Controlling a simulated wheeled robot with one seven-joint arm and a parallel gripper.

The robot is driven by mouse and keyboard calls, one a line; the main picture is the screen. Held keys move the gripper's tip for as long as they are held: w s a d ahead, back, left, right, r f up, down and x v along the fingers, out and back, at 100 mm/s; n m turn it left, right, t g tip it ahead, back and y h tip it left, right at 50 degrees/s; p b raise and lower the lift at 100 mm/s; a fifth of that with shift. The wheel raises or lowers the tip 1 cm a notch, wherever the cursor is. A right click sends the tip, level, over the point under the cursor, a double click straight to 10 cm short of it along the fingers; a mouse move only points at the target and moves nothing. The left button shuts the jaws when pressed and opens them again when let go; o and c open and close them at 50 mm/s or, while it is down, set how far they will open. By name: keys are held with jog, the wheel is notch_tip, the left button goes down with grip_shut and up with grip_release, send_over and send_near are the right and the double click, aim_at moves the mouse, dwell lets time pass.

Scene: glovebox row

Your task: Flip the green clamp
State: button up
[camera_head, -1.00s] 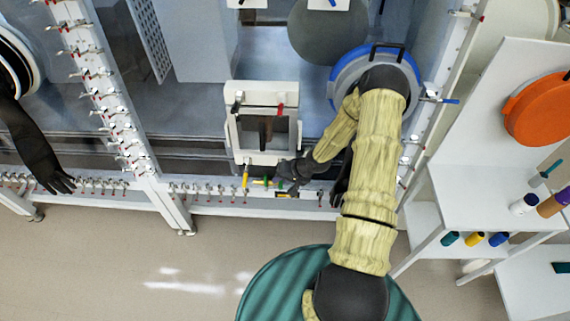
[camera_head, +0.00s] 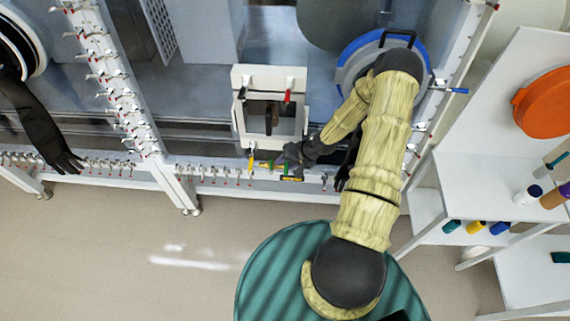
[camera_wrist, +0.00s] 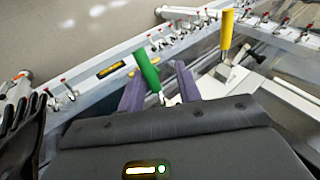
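The green clamp (camera_wrist: 147,70) has a long green handle that stands tilted in the wrist view, with its metal base partly hidden. In the head view a small green part of it (camera_head: 286,169) shows at my gripper, below the white framed door. My gripper (camera_wrist: 160,70) is open, with two purple fingers, one on each side of the lower part of the green handle. I cannot tell whether either finger touches it. In the head view my gripper (camera_head: 281,162) is small and partly dark against the rail.
A yellow-handled clamp (camera_wrist: 227,32) stands close to the right; it also shows in the head view (camera_head: 251,161). Red (camera_head: 287,96) and black (camera_head: 242,93) clamps sit on the door frame's top (camera_head: 266,72). A rail with several small valves runs along the front. A black glove hangs left (camera_head: 45,140).

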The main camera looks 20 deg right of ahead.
jog(key=shift+d+f, duration=0.1)
jog(key=shift+d, duration=0.05)
jog(key=shift+s+d+r, duration=0.15)
jog(key=shift+r, duration=0.1)
jog(key=v, duration=1.6)
jog(key=shift+r, duration=0.4)
jog(key=shift+d, duration=0.1)
